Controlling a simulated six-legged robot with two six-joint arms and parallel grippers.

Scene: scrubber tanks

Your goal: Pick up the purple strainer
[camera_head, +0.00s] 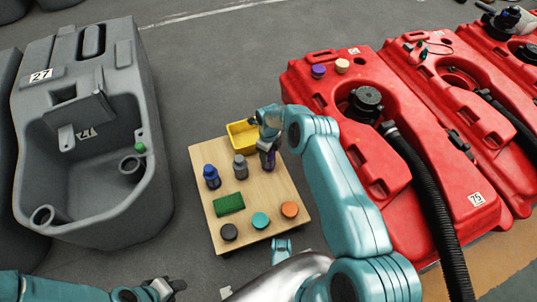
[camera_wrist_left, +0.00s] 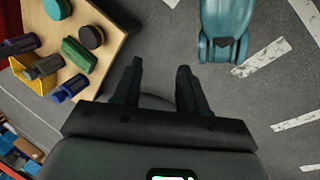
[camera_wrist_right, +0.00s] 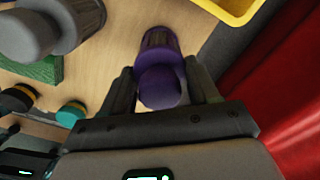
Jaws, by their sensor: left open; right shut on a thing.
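The purple strainer (camera_head: 270,160) stands at the right side of the wooden board (camera_head: 262,206), partly hidden by my right gripper (camera_head: 266,138) above it. In the right wrist view the purple strainer (camera_wrist_right: 161,84) sits between the two fingers of my right gripper (camera_wrist_right: 160,78), which is shut on it. Whether its base touches the board cannot be told. My left gripper (camera_head: 168,288) is low at the left in the head view, away from the board. In the left wrist view it is open and empty (camera_wrist_left: 158,78).
A yellow bin (camera_head: 238,134) is close behind the strainer. A grey strainer (camera_head: 240,167), a blue one (camera_head: 211,177), a green sponge (camera_head: 229,204) and several round caps share the board. Red tanks (camera_head: 350,150) stand right; a grey tank (camera_head: 85,130) stands left.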

